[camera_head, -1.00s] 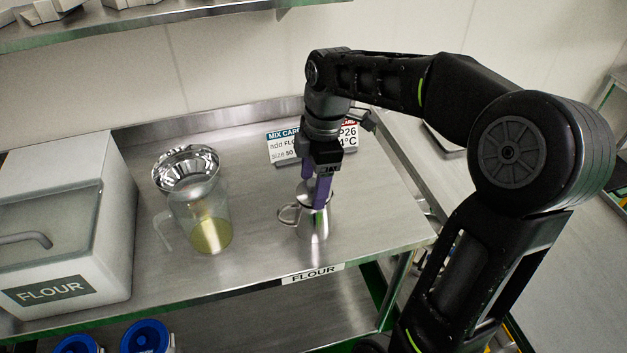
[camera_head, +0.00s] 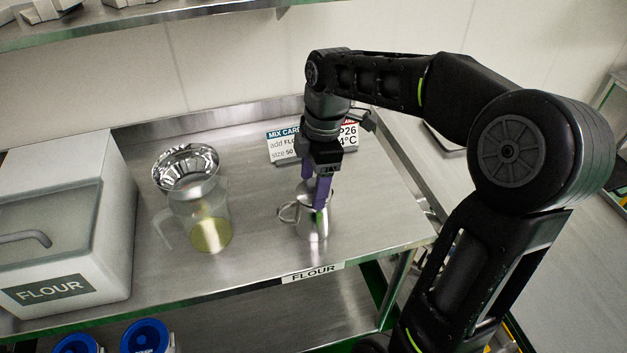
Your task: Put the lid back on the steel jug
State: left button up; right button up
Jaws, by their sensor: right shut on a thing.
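The steel jug (camera_head: 313,226) stands upright on the steel table, its loop handle toward the left. My right gripper (camera_head: 317,194) points down with its purple fingers at the jug's mouth. It is shut on the lid, which is small and mostly hidden by the fingers. I cannot tell whether the lid is seated on the rim or just above it. My left gripper is out of view.
A white flour bin (camera_head: 98,262) stands at far left. A mix card (camera_head: 284,147) is behind my gripper.

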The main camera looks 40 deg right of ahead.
dwell(0.4)
jog(key=o, duration=1.5)
jog(key=shift+o, duration=1)
jog(key=shift+r+p, duration=2.8)
jog(key=shift+r, duration=0.7)
jog(key=shift+c, duration=0.4)
grip_shut()
